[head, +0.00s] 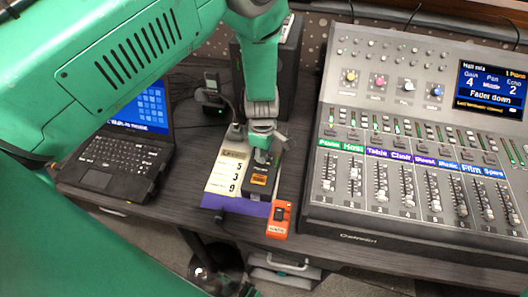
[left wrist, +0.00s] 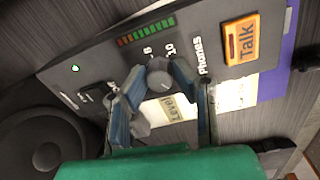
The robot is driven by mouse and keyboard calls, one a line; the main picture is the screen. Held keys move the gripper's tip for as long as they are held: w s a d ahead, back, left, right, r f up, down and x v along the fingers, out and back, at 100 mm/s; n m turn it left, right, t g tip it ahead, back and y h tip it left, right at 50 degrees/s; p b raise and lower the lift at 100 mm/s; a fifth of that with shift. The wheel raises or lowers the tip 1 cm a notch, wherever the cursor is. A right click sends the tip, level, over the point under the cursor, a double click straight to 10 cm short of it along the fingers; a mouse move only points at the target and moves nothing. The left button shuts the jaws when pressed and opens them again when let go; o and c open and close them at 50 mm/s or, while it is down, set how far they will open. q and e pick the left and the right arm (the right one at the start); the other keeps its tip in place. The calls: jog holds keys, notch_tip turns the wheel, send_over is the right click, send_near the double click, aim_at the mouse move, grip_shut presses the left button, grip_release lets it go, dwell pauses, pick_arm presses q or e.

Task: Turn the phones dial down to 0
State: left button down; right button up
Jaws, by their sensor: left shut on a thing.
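The phones dial (left wrist: 160,78) is a grey knob on a dark talkback box (left wrist: 100,62). The word Phones is printed beside it, and the scale figures 8 and 10 show near it. Which way its pointer faces I cannot tell. My left gripper (left wrist: 155,82) has a finger on each side of the dial and is shut on it. In the head view, my left gripper (head: 262,142) points down onto the far part of the box (head: 268,168) and hides the dial. The orange Talk button (head: 259,180) is on the near part. My right gripper is out of view.
A numbered card (head: 222,180) and purple folder lie under the box. An orange tag with a black switch (head: 279,218) is at the table's front edge. A laptop (head: 118,150) stands left, a large mixer (head: 340,200) right. A round black speaker (left wrist: 45,140) shows in the wrist view.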

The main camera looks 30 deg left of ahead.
pick_arm(q)
jog(key=shift+w+r+n, duration=0.15)
jog(key=shift+w+n, duration=0.15)
jog(key=shift+n, duration=0.6)
jog(key=c, duration=1.3)
grip_release()
jog(key=shift+s, duration=0.1)
jog(key=shift+r, duration=0.35)
jog(key=r, duration=1.1)
jog(key=shift+s+d, duration=0.2)
jog(key=shift+s, duration=0.1)
